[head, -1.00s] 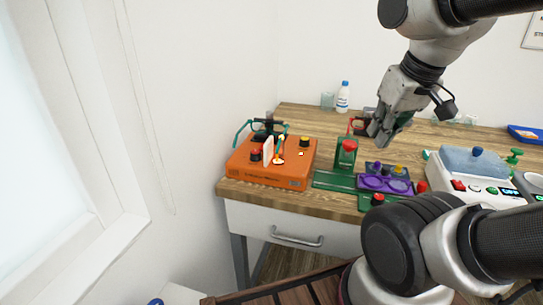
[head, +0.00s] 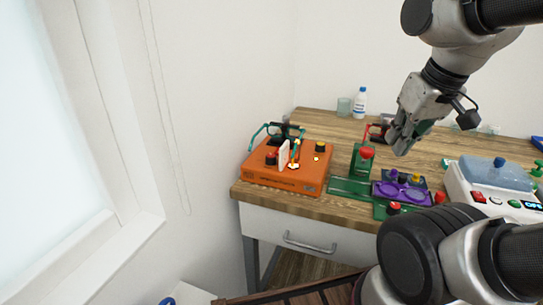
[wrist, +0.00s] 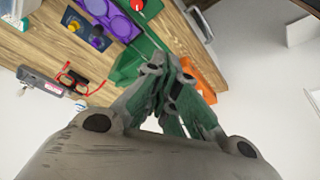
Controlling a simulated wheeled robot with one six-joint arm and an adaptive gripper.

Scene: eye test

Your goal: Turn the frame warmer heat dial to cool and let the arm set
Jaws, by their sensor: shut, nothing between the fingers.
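The orange box (head: 285,182), which looks like the frame warmer, sits at the table's left end. A black knob with a yellow base (head: 320,147) is at its right, and a red-and-black knob (head: 271,158) at its left. A white upright plate (head: 284,154) and an orange-and-white pointer-like part (head: 294,160) stand between them. I cannot read which knob is the heat dial or its setting. My gripper (head: 399,146) is shut and empty, raised to the right of the box, apart from it. In the wrist view its fingers (wrist: 172,72) partly hide the orange box (wrist: 205,78).
Dark and teal glasses (head: 278,133) are at the box's back. A green stand with a red knob (head: 363,160), a purple tray (head: 402,194) and a white machine with a blue lid (head: 490,190) are to the right. A bottle (head: 360,102) stands behind.

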